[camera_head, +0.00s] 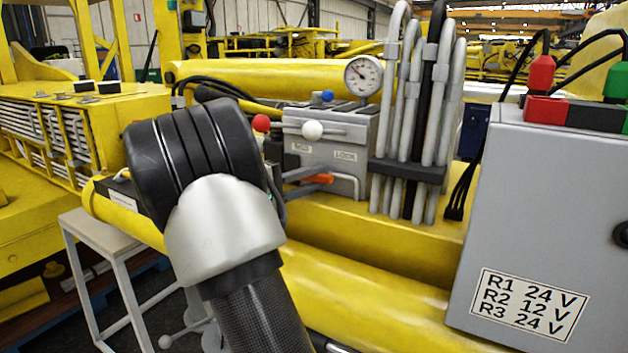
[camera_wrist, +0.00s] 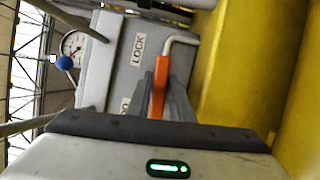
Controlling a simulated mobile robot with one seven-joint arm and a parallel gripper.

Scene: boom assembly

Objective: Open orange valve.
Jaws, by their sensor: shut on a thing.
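The orange valve handle (camera_head: 318,179) sticks out from the lower front of the grey valve block (camera_head: 352,130) in the head view. In the wrist view the orange valve handle (camera_wrist: 158,86) lies between the grey fingers of my gripper (camera_wrist: 160,98), which are shut on it. In the head view my gripper (camera_head: 303,181) reaches the handle from the left, and my dark arm hides part of the block's left side.
A red knob (camera_head: 261,123), a white knob (camera_head: 312,130) and a blue knob (camera_head: 327,95) are on or near the block. A pressure gauge (camera_head: 363,76) stands above it. Grey hoses (camera_head: 430,110) rise on the right, near a grey electrical box (camera_head: 550,220). Yellow boom beams (camera_head: 370,285) run below.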

